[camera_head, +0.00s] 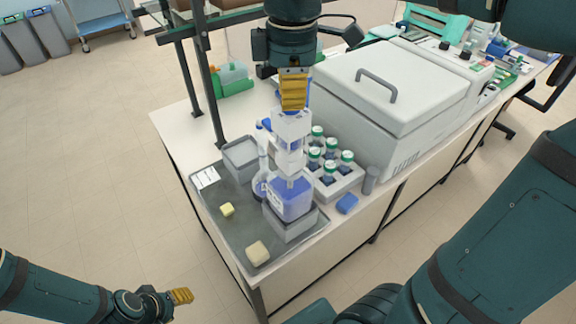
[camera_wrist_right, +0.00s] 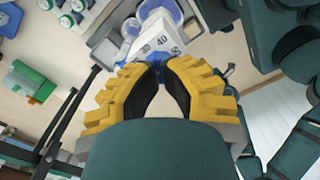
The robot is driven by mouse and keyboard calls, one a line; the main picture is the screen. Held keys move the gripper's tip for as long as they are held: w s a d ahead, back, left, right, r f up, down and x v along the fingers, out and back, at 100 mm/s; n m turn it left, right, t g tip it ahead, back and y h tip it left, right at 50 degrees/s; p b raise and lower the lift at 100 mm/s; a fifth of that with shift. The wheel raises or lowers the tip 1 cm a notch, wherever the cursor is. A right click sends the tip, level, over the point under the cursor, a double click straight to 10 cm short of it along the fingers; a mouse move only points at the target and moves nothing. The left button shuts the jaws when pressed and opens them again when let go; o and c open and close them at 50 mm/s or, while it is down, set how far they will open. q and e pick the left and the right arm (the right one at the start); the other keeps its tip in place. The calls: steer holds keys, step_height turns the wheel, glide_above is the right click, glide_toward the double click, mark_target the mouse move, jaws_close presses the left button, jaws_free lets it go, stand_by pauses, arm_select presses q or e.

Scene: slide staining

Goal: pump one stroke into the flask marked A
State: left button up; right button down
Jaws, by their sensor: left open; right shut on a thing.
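A white and blue bottle-top pump (camera_head: 290,132) stands on a bottle of blue liquid (camera_head: 290,200) set in a grey holder on the tray. My right gripper (camera_head: 294,106) points down and is shut on the top of the pump. In the right wrist view the pump body (camera_wrist_right: 165,42) shows numbers just beyond the yellow fingers (camera_wrist_right: 160,80). A flask-like vessel with a narrow upper part (camera_head: 261,186) stands close to the left of the bottle; I cannot read a letter on it. My left gripper (camera_head: 182,296) is open and empty, low at the left, away from the bench.
The grey tray (camera_head: 230,238) also holds a grey bin (camera_head: 240,157) and two pale yellow blocks (camera_head: 257,253). Dark posts (camera_head: 210,95) rise at the left.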

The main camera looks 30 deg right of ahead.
steer(key=shift+r+p, duration=2.35)
steer(key=shift+r, duration=0.15)
step_height(320, 180, up, 5)
steer(key=p, duration=0.4)
steer(key=shift+p, duration=0.35)
